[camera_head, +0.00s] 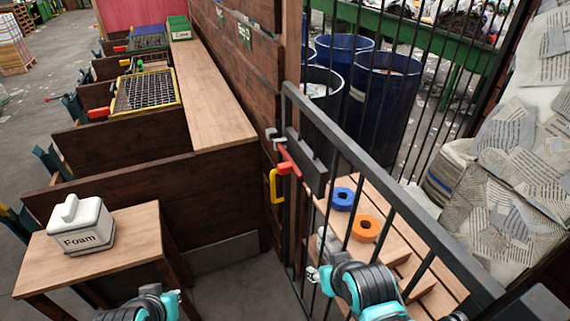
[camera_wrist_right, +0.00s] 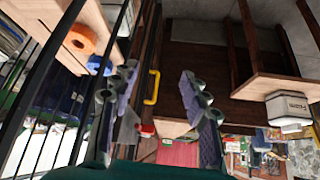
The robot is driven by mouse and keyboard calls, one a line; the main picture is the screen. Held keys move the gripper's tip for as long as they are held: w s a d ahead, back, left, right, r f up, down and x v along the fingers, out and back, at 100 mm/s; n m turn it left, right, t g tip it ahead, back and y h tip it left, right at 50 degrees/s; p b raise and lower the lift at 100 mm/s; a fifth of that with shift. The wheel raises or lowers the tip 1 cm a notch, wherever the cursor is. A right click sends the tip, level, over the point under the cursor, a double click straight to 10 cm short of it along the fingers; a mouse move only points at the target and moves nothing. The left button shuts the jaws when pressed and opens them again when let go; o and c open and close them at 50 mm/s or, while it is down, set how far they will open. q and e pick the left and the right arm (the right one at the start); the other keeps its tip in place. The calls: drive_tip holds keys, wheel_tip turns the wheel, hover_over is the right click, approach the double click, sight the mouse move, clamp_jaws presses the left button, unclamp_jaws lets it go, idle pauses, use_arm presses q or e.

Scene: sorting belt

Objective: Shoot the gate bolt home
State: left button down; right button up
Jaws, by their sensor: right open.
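The barred metal gate (camera_head: 385,190) stands in the middle of the head view. A red bolt handle (camera_head: 285,166) sits at its left edge beside a dark plate. A yellow pull handle (camera_head: 273,186) is just below it. I cannot tell how far the bolt reaches. My right gripper (camera_head: 319,258) is low at the gate, partly behind its bars. In the right wrist view its fingers are apart and empty, with the yellow handle (camera_wrist_right: 152,87) and a red part (camera_wrist_right: 147,130) beyond, between them. My left arm shows at the bottom left; its fingers cannot be made out.
Blue and orange rings (camera_head: 365,228) lie on a wooden shelf behind the bars. Blue bins (camera_head: 385,90) stand farther back. A white Foam box (camera_head: 80,227) sits on a small table (camera_head: 125,245) at left. A wooden bench wall (camera_head: 165,165) adjoins the gate post.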

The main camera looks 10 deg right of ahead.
drive_tip(key=shift+w, duration=0.1)
drive_tip(key=c, duration=0.5)
drive_tip(key=w+a+m+y, duration=0.1)
drive_tip(key=w+m, duration=0.1)
drive_tip(key=w+a+m+t+y+b, duration=0.1)
drive_tip(key=w+a+m, duration=0.1)
drive_tip(key=w+a+m+y, duration=0.1)
drive_tip(key=w+a+m, duration=0.1)
drive_tip(key=shift+w+f+m+t, duration=0.3)
drive_tip(key=shift+t, duration=0.1)
clamp_jaws()
drive_tip(key=w+r+m+t+y+b, duration=0.25)
drive_tip(key=w+m+t, duration=0.25)
drive_tip(key=w+m, duration=0.6)
drive_tip(key=shift+w+d+f+m+t+h+b, duration=0.3)
drive_tip(key=shift+d+m+t, duration=0.45)
drive_tip(key=shift+m, duration=2)
drive_tip(key=shift+d+m+t+h+b, duration=0.1)
drive_tip(key=shift+d+m+t+h, duration=0.65)
drive_tip(key=shift+m, duration=1.95)
drive_tip(key=shift+w+d+f+m+t+b, duration=0.25)
drive_tip(key=shift+d+m, duration=0.85)
drive_tip(key=shift+m, duration=1.65)
drive_tip(key=shift+s+r, duration=0.1)
